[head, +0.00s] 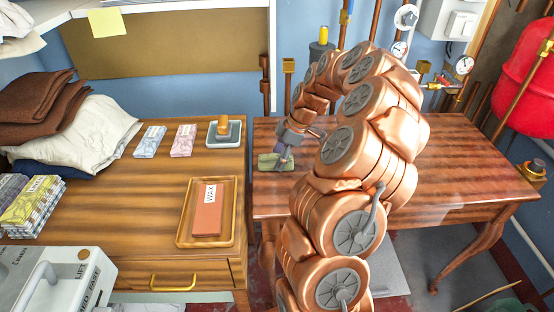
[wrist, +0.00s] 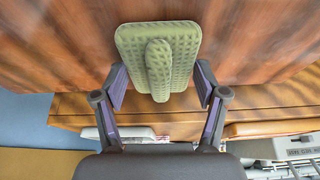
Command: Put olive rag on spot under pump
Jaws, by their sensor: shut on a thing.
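The olive rag (wrist: 185,38) is a green, dimpled pad with a raised ridge along its middle. In the head view the rag (head: 268,161) shows at the tip of my gripper (head: 283,151), over the left end of the red-brown wooden table (head: 470,155). I cannot tell whether the rag touches the tabletop. I cannot pick out the pump or a spot under it with certainty; my arm hides much of the table's middle.
A wooden cabinet (head: 150,190) on the left bears a wax tray (head: 181,238), a small dish (head: 211,138) and folded cloths (head: 80,138). Gauges (head: 464,65), pipes and a red tank (head: 528,85) stand behind the table. The table's right part is clear.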

